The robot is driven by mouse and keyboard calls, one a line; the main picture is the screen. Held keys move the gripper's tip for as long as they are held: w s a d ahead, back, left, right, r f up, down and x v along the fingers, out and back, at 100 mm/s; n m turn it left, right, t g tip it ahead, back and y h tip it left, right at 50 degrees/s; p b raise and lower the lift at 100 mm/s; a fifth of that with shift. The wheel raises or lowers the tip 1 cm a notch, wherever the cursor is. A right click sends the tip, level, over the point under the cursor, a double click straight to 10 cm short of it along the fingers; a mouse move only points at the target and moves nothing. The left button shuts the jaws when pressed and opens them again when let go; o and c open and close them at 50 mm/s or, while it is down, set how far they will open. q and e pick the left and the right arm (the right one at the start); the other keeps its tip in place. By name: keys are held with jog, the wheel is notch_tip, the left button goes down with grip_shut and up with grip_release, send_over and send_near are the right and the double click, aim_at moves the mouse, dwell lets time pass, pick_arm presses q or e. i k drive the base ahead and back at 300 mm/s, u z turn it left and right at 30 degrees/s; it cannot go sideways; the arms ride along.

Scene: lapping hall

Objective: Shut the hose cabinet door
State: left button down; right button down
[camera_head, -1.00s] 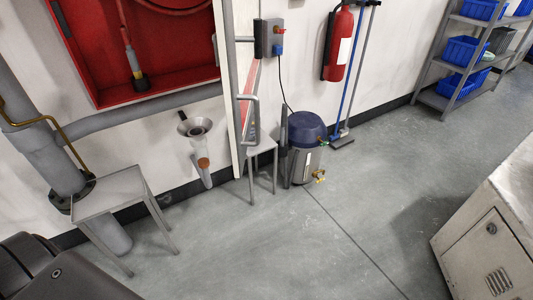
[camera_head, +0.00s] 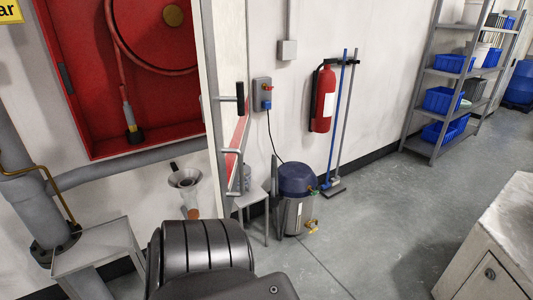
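The hose cabinet (camera_head: 75,90) is on the wall at the left, its red inside showing. A red hose (camera_head: 112,55) with a grey and black nozzle hangs in it. The cabinet door (camera_head: 208,60) stands open, swung out from the cabinet's right side and seen nearly edge-on. A black latch (camera_head: 239,98) and a grey bar handle (camera_head: 230,165) stick out from its right-hand face. A dark link of my arm shows at the bottom, below the door. No gripper fingers show in the view.
A small grey table (camera_head: 100,245) stands at lower left, below pipes. A funnel (camera_head: 185,178) is under the cabinet. Right of the door are a stool (camera_head: 250,200), a vacuum (camera_head: 297,190), an extinguisher (camera_head: 323,98) and shelving (camera_head: 437,75). A bench (camera_head: 495,235) is at right; floor between is clear.

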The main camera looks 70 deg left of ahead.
aim_at(221, 28)
jog(key=i, duration=1.1)
jog(key=u, duration=2.9)
